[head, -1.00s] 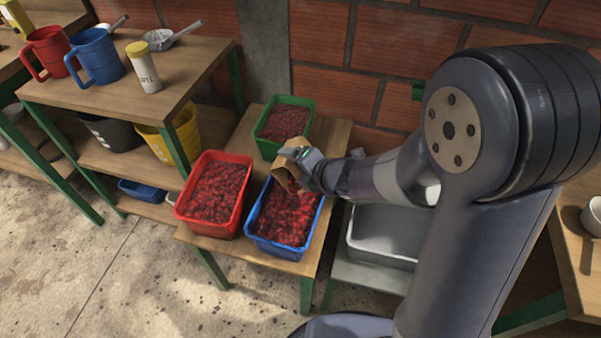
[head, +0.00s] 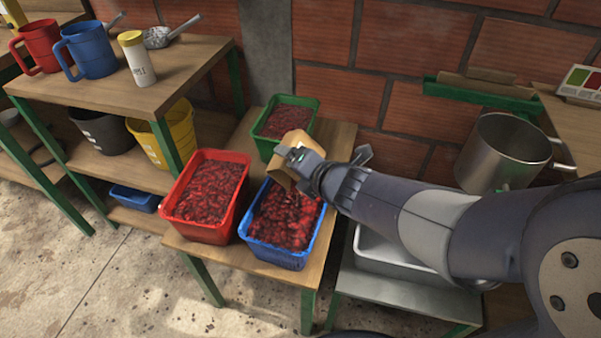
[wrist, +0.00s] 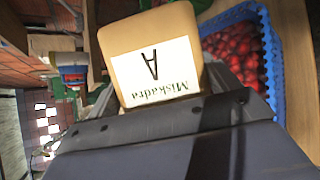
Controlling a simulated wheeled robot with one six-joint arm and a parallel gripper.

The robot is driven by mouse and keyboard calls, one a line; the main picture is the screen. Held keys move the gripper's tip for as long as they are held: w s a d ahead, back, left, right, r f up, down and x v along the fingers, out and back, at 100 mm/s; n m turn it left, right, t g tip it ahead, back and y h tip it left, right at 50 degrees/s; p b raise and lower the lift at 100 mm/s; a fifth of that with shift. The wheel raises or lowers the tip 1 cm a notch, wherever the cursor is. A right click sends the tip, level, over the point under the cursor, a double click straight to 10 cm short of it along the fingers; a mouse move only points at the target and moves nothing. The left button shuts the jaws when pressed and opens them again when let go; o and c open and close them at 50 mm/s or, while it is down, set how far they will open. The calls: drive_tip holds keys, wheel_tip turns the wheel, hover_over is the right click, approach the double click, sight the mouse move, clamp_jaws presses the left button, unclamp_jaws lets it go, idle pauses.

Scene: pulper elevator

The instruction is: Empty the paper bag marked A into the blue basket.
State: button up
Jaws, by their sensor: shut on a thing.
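The paper bag (head: 283,160) is tan, and in the wrist view the bag (wrist: 151,36) bears a white label with "A" and "Miskadra". My gripper (head: 298,160) is shut on it and holds it over the back part of the blue basket (head: 276,260). The bag is tilted. Its mouth and what is inside are hidden from both views. The blue basket is full of red fruit and stands on a wooden table; its rim (wrist: 270,60) also shows beside the bag in the wrist view.
A red basket (head: 206,232) of fruit stands left of the blue one, and a green basket (head: 268,140) stands behind. A grey tray (head: 385,262) and a metal pot (head: 503,152) are at right. Mugs and a yellow-capped shaker (head: 137,62) stand on the left shelf.

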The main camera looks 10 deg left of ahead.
drive_tip(key=shift+s+a+n+t+b, duration=0.2)
drive_tip(key=shift+s+n+t+b, duration=0.6)
drive_tip(key=shift+b, duration=3.75)
drive_tip(key=shift+r+t+b, duration=0.15)
drive_tip(key=shift+t+b, duration=0.25)
drive_tip(key=shift+b, duration=0.55)
drive_tip(key=shift+r, duration=0.2)
